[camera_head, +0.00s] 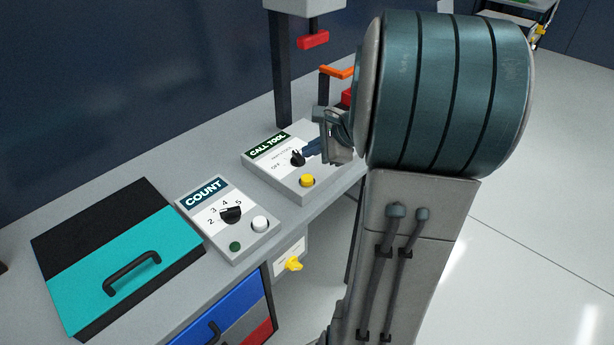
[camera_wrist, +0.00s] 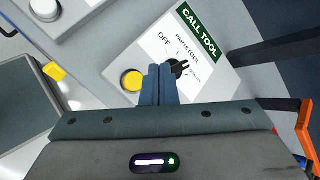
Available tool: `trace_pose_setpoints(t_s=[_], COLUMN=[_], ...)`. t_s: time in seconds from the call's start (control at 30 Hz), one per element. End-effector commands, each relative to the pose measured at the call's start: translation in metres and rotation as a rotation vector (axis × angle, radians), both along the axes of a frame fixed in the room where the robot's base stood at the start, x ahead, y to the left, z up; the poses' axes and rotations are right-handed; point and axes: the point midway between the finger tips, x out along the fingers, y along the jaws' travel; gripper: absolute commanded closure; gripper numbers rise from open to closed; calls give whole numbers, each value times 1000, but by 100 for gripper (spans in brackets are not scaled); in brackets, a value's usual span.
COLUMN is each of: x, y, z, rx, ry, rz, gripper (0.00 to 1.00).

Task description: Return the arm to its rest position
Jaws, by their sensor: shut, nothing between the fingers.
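My gripper (camera_wrist: 159,84) is shut and empty in the wrist view, with its blue fingertips over the CALL TOOL panel beside the black knob (camera_wrist: 178,68) and the yellow button (camera_wrist: 132,80). In the head view my gripper (camera_head: 309,150) reaches in from the right to the same knob (camera_head: 297,158). Whether the fingertips touch the knob I cannot tell. The knob's pointer does not show clearly behind the fingers. My arm's large teal joint and grey link fill the right of the head view and hide part of the bench.
The COUNT panel (camera_head: 228,219) and a teal-lidded box (camera_head: 121,262) stand on the bench to the left. A dark post with a red part (camera_head: 313,39) rises behind the CALL TOOL panel (camera_head: 285,181). An orange handle (camera_head: 338,71) is close to my arm. Open floor (camera_head: 540,220) lies right.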

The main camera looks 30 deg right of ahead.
Motion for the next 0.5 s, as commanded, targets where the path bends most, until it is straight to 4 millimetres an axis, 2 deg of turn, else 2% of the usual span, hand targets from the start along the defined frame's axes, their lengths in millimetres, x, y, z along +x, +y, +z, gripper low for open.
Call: trace_pose_setpoints(t_s=[0.4,0.5], x=[0,-7], y=[0,18], z=[0,2], rx=[0,-45], ry=[0,2], rz=[0,78], gripper=[100,100])
